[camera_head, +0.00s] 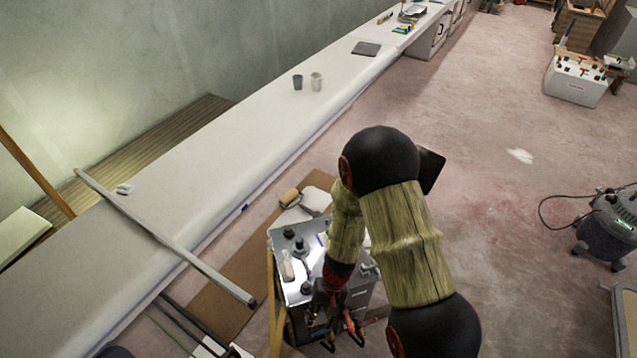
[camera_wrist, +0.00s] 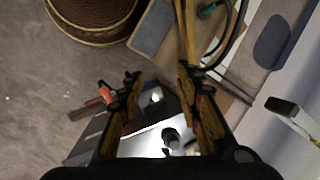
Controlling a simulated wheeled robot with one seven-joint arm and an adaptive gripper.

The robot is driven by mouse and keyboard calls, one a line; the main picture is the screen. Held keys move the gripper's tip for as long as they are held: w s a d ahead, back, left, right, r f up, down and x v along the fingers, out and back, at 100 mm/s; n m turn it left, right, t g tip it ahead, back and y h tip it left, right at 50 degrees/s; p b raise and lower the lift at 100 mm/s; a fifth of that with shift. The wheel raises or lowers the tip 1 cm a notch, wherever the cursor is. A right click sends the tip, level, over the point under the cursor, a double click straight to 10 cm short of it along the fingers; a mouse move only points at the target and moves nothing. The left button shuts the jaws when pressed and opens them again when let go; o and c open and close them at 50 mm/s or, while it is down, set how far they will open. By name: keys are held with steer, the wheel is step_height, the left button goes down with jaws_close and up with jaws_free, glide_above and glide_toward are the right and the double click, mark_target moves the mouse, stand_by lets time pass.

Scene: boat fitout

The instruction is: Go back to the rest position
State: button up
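My gripper (camera_head: 336,318) hangs low in the head view, beside and partly in front of a metal-topped cart (camera_head: 291,296). In the wrist view my gripper (camera_wrist: 158,76) has its two fingers spread wide apart, with nothing held between them. A shiny metal surface (camera_wrist: 140,143) with a dark round piece on it shows below and between the fingers. My arm is bent and hides part of the cart and floor in the head view.
A wound drum (camera_wrist: 92,15) shows in the wrist view. A grey machine (camera_head: 610,222) stands right. Open floor (camera_head: 490,190) lies between.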

steer(key=s+d+r+t, duration=0.2)
steer(key=d+r, duration=0.4)
steer(key=r, duration=0.9)
steer(key=s+d+r+t+h, duration=0.1)
steer(key=s+d+r+t, duration=0.2)
steer(key=r, duration=1.2)
steer(key=s+d+r+t+h+b, duration=0.1)
steer(key=s+d+r+t, duration=0.2)
steer(key=d+r, duration=0.6)
step_height(320, 180, up, 7)
steer(key=shift+s+d+f+t, duration=0.1)
steer(key=shift+s+d+t, duration=0.05)
steer(key=shift+d+t, duration=0.15)
steer(key=shift+c, duration=0.4)
steer(key=shift+a, duration=0.2)
steer(key=shift+c, duration=0.2)
